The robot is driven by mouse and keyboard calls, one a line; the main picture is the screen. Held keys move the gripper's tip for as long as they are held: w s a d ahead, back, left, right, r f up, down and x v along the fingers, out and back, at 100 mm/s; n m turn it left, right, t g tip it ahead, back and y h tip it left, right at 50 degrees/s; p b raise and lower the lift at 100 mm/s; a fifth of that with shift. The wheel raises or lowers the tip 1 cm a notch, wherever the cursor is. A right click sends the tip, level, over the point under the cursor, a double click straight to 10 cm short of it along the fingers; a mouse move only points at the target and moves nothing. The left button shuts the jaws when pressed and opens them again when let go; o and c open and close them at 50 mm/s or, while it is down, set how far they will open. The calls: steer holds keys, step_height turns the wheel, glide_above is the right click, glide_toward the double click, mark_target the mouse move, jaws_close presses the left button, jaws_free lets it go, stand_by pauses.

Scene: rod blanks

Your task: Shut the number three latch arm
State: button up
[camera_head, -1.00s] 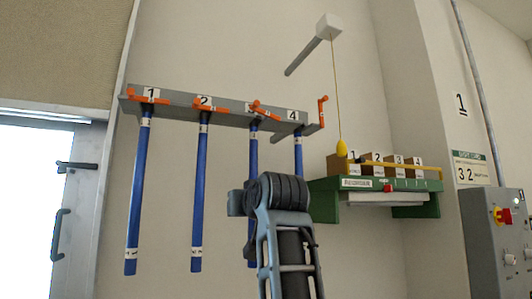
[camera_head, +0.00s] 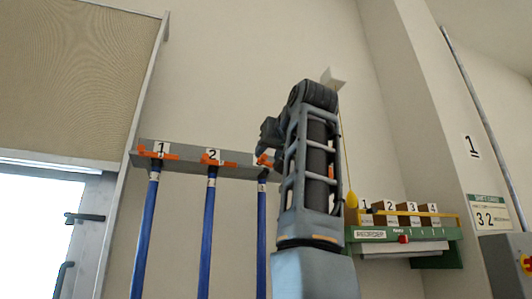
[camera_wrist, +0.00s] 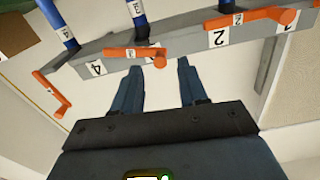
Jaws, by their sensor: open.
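A grey rail (camera_head: 190,151) on the wall carries orange latch arms above hanging blue rods. The number three latch arm (camera_head: 263,161) is partly hidden behind my arm in the head view. In the wrist view, which is upside down, the number three latch arm (camera_wrist: 130,52) lies roughly along the rail's face, between labels 4 and 2. I cannot tell whether it is fully shut. My gripper (camera_wrist: 171,62) is open and empty, its fingertips close to that arm's knobbed end. Contact is unclear. In the head view my gripper (camera_head: 266,138) is in front of the rail.
The number two latch arm (camera_wrist: 250,19) lies along the rail beside it. The number four latch arm (camera_wrist: 50,90) sticks out from the rail. A yellow pull (camera_head: 352,198) hangs on a cord near a green shelf (camera_head: 450,255) with numbered boxes.

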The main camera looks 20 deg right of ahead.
mark_target(265, 156)
steer(key=shift+w+p, duration=0.55)
steer(key=shift+w, duration=1.4)
steer(key=shift+c, duration=0.2)
jaws_close()
